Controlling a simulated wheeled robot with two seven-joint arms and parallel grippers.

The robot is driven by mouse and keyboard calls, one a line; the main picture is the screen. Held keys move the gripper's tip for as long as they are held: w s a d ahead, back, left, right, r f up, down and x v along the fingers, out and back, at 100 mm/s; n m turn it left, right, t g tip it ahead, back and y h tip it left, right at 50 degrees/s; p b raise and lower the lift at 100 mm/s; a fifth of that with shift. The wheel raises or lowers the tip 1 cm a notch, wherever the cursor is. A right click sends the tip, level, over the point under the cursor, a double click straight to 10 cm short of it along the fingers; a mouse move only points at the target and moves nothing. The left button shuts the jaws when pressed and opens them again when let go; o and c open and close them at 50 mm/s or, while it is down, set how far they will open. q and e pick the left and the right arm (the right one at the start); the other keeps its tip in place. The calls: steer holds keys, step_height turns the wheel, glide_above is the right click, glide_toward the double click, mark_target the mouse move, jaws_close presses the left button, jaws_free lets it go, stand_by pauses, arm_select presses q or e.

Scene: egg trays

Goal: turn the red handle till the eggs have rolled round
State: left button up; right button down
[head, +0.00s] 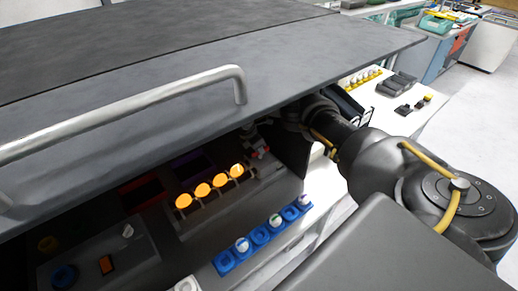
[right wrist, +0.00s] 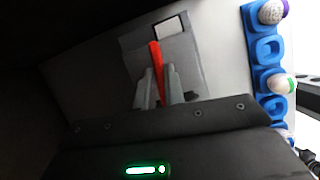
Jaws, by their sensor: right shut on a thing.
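The red handle (right wrist: 155,56) stands up between the fingers of my right gripper (right wrist: 160,92) in the right wrist view, and the fingers are shut on it. In the head view my right gripper (head: 257,143) is small and dark under the hood, at the right end of a row of eggs. Several eggs (head: 203,190) glow orange in that row on a dark holder. My left gripper is not in view.
A grey hood with a metal bar handle (head: 150,108) overhangs the work area. A blue tray (head: 262,236) with a few capped eggs (head: 276,220) lies in front; it also shows in the right wrist view (right wrist: 262,80). A control panel (head: 100,262) is at lower left.

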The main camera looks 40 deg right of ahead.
steer(key=shift+w+m+g, duration=0.15)
steer(key=shift+m+g, duration=0.25)
steer(key=shift+m, duration=0.6)
steer(key=shift+m+g+b, duration=0.3)
steer(key=shift+m+b, duration=0.35)
steer(key=shift+m, duration=0.65)
steer(key=c, duration=1.5)
jaws_free()
steer(key=shift+y, duration=0.3)
steer(key=shift+r, duration=0.35)
steer(key=p+v, duration=0.1)
steer(key=v, duration=0.2)
steer(key=shift+w, duration=0.1)
steer(key=v, duration=0.7)
steer(key=shift+w+a, duration=0.1)
steer(key=shift+a, duration=0.05)
